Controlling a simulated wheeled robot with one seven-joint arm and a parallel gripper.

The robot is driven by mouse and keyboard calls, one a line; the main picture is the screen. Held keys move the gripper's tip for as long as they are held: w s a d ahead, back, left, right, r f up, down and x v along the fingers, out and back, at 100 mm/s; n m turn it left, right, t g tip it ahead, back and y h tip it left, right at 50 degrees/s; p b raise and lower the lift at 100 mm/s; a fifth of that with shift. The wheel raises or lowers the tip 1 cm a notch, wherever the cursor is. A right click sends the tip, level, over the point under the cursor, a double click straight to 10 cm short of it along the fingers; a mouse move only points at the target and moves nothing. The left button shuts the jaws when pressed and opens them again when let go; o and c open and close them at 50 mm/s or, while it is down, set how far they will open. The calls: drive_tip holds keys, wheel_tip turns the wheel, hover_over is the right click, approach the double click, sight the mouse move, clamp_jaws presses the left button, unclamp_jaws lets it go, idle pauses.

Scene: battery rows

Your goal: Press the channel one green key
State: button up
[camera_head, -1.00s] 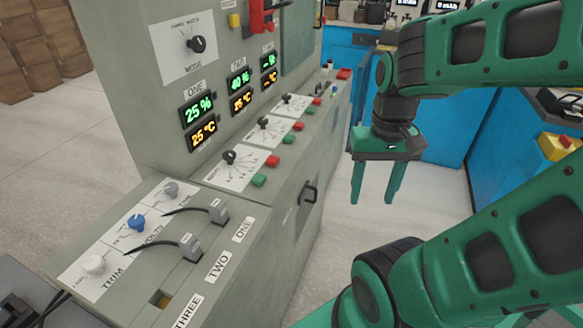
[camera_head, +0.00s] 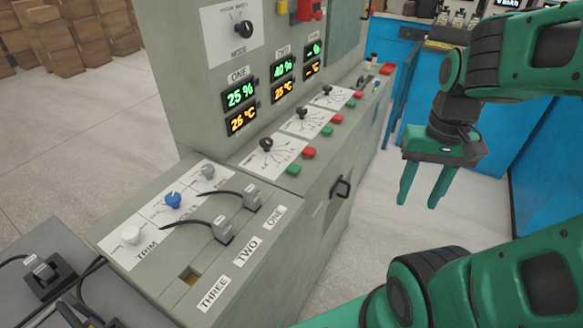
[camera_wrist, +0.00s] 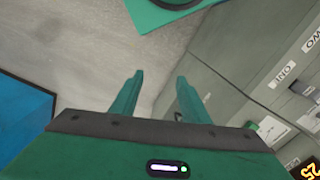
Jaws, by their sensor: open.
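The channel one green key (camera_head: 293,169) sits on the sloped top of the grey cabinet, beside a red key (camera_head: 309,153) and a black knob (camera_head: 266,145). This set is nearest the display marked ONE (camera_head: 239,95). My gripper (camera_head: 418,200) is open and empty, fingers pointing down, to the right of the cabinet and apart from the key. In the wrist view, my gripper (camera_wrist: 160,78) has floor between its fingers, with the cabinet side to the right.
Two more green keys (camera_head: 326,131) (camera_head: 350,104) stand farther along the cabinet (camera_head: 320,215). A black handle (camera_head: 341,187) sticks out from its side. Grey plugs (camera_head: 222,230) with cables stand on the near top. Blue cabinets (camera_head: 470,115) stand behind my gripper; the floor between is clear.

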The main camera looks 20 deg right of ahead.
clamp_jaws()
idle(1.5)
